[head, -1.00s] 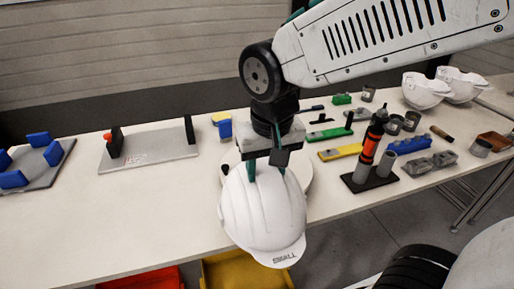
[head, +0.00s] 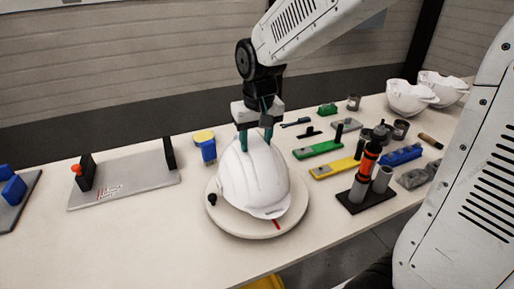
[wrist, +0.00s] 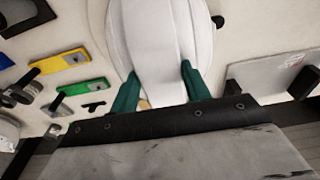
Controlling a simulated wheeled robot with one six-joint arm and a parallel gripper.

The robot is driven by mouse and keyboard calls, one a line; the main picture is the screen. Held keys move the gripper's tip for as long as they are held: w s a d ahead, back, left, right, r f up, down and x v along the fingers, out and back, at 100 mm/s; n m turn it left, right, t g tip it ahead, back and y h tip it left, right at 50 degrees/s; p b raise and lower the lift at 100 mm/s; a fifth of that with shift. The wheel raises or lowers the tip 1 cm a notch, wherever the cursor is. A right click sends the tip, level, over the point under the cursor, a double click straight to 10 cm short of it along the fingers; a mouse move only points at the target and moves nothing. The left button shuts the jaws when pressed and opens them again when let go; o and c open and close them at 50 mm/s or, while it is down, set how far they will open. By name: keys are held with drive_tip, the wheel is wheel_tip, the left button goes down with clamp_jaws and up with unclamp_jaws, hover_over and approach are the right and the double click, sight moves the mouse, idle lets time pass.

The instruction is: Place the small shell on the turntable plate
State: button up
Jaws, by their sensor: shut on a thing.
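The small shell (head: 250,180) is a white helmet shell. In the head view it is over the round pale turntable plate (head: 285,222), with the plate's rim showing around it. I cannot tell whether the shell touches the plate. My gripper (head: 256,142) is above the shell, its green fingers shut on the shell's top. In the wrist view the white shell (wrist: 160,40) shows between the two green fingers, and most of the plate is hidden. A black knob (head: 212,199) and a red mark (head: 276,224) show on the plate.
A grey fixture board (head: 130,183) with black uprights lies to the left. To the right are a yellow block (head: 333,169), a green block (head: 317,149) and a stand with an orange-black tool (head: 367,165). Two other white shells (head: 411,97) stand at the back right.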

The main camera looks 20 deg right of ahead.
drive_tip(key=shift+w+d+f, duration=0.1)
drive_tip(key=shift+w+d, duration=0.35)
drive_tip(key=shift+w, duration=0.2)
drive_tip(key=shift+f, duration=1.7)
drive_tip(key=shift+f, duration=0.15)
drive_tip(key=o, duration=1.2)
